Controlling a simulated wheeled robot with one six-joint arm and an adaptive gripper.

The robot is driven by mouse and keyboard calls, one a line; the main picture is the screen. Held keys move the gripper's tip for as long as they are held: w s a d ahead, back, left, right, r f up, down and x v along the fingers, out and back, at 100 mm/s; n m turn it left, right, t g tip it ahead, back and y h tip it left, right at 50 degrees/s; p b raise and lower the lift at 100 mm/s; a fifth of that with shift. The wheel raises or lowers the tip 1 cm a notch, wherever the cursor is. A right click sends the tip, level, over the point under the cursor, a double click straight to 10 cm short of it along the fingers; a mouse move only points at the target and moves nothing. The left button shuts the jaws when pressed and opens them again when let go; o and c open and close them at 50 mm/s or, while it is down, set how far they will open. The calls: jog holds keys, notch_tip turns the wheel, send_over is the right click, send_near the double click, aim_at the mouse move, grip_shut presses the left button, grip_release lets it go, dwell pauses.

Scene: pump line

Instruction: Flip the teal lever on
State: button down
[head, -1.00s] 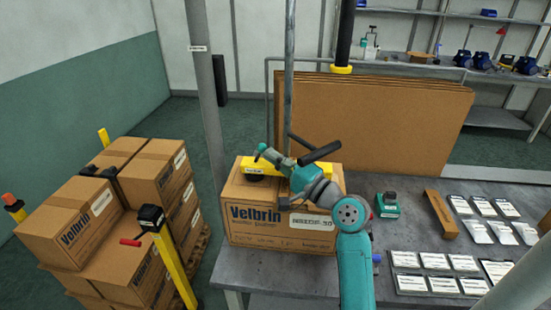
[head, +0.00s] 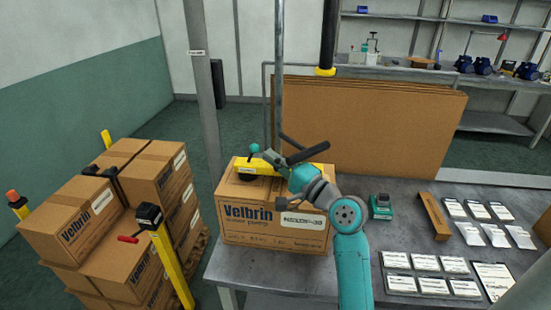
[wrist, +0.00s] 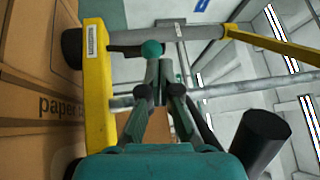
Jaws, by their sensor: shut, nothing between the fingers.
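The teal lever shows as a teal ball knob (head: 254,149) on a dark stem. It stands up from the left part of a yellow lifter bar (head: 262,167), which rests on a Velbrin carton (head: 272,213). In the wrist view the knob (wrist: 152,48) sits just beyond my fingertips, and the stem runs from the labelled yellow bar (wrist: 98,90). My gripper (head: 266,155) is shut and empty, just right of the knob in the head view. It also shows in the wrist view (wrist: 158,62). I cannot tell whether the tips touch the knob.
Dark handle bars (head: 306,153) rise beside my wrist. A grey pipe (head: 280,70) stands behind the lifter. Stacked cartons (head: 95,215) and a yellow post (head: 168,260) are on the left. A teal device (head: 380,206) and label packets lie on the grey table (head: 290,278) to the right.

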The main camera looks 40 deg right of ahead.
jog(key=r+v, duration=0.1)
jog(key=v, duration=0.9)
jog(key=shift+s, duration=0.45)
